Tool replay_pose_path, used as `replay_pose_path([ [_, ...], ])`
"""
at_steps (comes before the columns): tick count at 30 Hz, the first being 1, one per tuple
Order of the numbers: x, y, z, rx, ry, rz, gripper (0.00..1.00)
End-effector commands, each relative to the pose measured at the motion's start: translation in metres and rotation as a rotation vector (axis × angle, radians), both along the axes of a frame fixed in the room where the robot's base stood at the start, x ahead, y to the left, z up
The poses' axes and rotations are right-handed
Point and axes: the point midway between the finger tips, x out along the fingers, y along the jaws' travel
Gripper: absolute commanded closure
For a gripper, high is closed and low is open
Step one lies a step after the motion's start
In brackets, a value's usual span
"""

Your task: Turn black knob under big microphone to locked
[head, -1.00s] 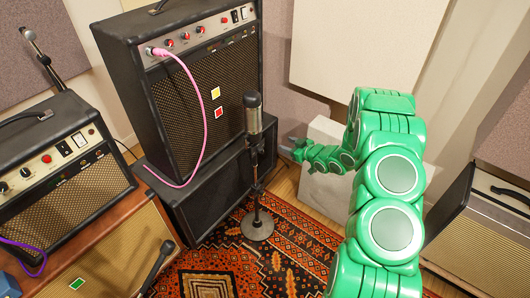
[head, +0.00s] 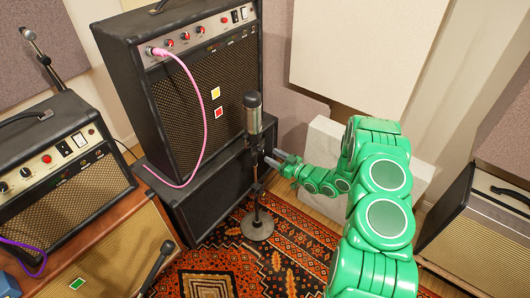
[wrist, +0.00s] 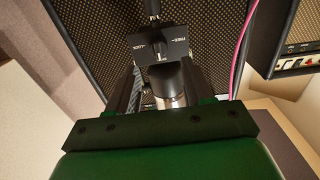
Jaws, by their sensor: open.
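The big microphone (head: 253,113), with a silver-grey head, stands upright on a black stand with a round base (head: 257,224). Just under it is a small dark joint (head: 257,149), too small to read in the head view. In the wrist view the black knob (wrist: 157,48) sits on this joint between the white markings LOCK on the left and FREE on the right. Which marking it points to I cannot tell. My gripper (head: 277,157) is open, just right of the joint. In the wrist view its fingers (wrist: 162,75) spread either side, short of the knob; no grip shows.
A tall black amp (head: 180,110) with a pink cable (head: 203,110) stands close behind the microphone on a black cabinet (head: 215,195). A smaller amp (head: 65,160) and another microphone (head: 157,262) are at left. A patterned rug (head: 230,265) lies below. A pale block (head: 325,150) is behind my arm.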

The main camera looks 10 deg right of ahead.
Motion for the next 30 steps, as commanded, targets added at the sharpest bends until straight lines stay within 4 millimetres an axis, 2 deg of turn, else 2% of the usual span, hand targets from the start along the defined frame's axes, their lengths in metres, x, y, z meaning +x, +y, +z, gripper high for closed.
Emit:
replay_pose_path([
  [12, 0.032, 0.032, 0.001, -0.001, -0.004, 0.002, 0.49],
  [26, 0.037, 0.037, 0.0, -0.001, -0.002, 0.0, 0.49],
  [30, 0.037, 0.037, 0.0, -0.001, -0.002, 0.0, 0.69],
])
